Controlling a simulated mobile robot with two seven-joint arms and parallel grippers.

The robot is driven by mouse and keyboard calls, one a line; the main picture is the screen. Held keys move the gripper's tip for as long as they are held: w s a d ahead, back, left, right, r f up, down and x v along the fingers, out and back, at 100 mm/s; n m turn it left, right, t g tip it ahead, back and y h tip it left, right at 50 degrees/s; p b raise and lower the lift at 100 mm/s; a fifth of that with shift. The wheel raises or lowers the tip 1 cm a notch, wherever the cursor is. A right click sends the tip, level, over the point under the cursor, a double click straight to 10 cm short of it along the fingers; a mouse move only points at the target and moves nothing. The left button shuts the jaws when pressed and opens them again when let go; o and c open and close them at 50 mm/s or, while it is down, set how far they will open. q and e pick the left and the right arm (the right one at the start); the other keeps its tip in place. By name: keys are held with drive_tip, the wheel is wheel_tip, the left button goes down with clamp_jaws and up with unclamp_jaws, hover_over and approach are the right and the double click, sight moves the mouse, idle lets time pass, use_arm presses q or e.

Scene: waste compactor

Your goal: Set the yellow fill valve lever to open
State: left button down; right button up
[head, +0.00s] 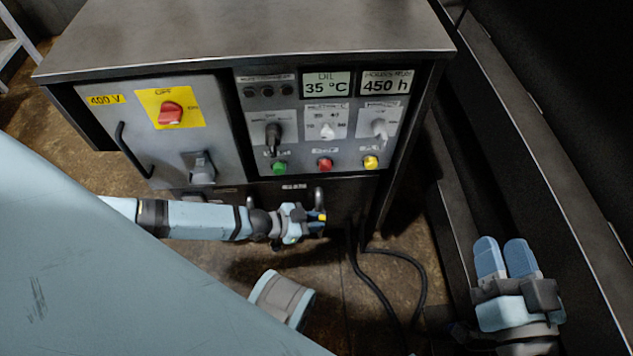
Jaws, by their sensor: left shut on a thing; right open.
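My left gripper (314,217) is in front of the lower front of the grey cabinet, below the row of push buttons. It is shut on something. A small yellow patch at its fingertips looks like part of the yellow fill valve lever (322,216). The rest of the lever is hidden by the gripper, so I cannot tell its angle. My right gripper (506,262) is at the lower right, away from the cabinet, open and empty with blue fingertips pointing up.
The cabinet (240,30) carries a red rotary switch (171,113), a black selector (273,136), green (279,168), red (325,164) and yellow (371,162) buttons, and two displays. Black cables (380,290) lie on the floor. A dark steel structure (540,110) stands at right.

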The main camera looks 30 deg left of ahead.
use_arm(q)
drive_tip(key=shift+w+r, duration=0.1)
drive_tip(key=c, duration=1)
unclamp_jaws()
drive_tip(key=shift+c, duration=0.2)
drive_tip(key=p+v, duration=0.4)
drive_tip(key=v, duration=0.9)
drive_tip(key=shift+s+r+p, duration=0.2)
drive_tip(key=shift+s+p, duration=0.1)
drive_tip(key=shift+p, duration=0.1)
use_arm(e)
wheel_tip(320, 180, up, 6)
drive_tip(key=t, duration=0.2)
drive_tip(key=shift+s+d+m, duration=0.15)
drive_tip(key=shift+d+m, duration=0.15)
drive_tip(key=shift+d, duration=0.1)
use_arm(q)
drive_tip(key=shift+s+a, duration=0.1)
drive_tip(key=shift+a, duration=0.05)
use_arm(e)
drive_tip(key=shift+s, duration=0.1)
